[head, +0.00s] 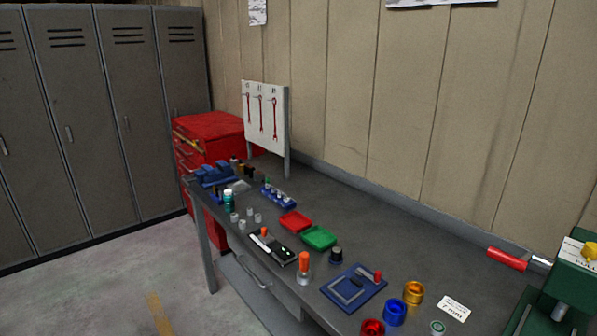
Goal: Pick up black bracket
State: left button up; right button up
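I cannot tell for certain which thing is the black bracket. A flat blue plate (337,298) lies on the workbench at the lower middle, with a dark angular piece (352,284) on it and a small red part at its right corner. A long black unit (272,249) with a pale strip and a green light lies further left. Small dark items (249,172) stand at the bench's far end, too small to make out. Neither of my grippers is in view.
The grey workbench (420,262) runs along the wall. On it are red (295,221) and green (319,237) trays, an orange-topped piece (304,267), blue (395,313) and gold (413,292) rings, and a red-handled tool (507,259). A green machine (575,282) stands at right.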

aim_at(249, 169)
jog(key=i+j+z, duration=0.1)
jog(key=z, duration=0.4)
jog(key=j+z, duration=0.2)
jog(key=z, duration=0.25)
jog(key=i+j+z, duration=0.1)
jog(key=z, duration=0.4)
jog(key=j+z, duration=0.25)
jog(key=z, duration=0.25)
jog(key=k+j, duration=0.1)
jog(key=j, duration=0.6)
jog(key=k+j, duration=0.1)
jog(key=j, duration=0.6)
jog(key=k+j, duration=0.1)
jog(key=j, duration=0.55)
jog(key=k+j, duration=0.1)
jog(key=j, duration=0.6)
jog(key=k+j, duration=0.1)
jog(key=j, duration=0.6)
jog(key=i+j, duration=0.1)
jog(key=j, duration=1.5)
jog(key=i, duration=0.05)
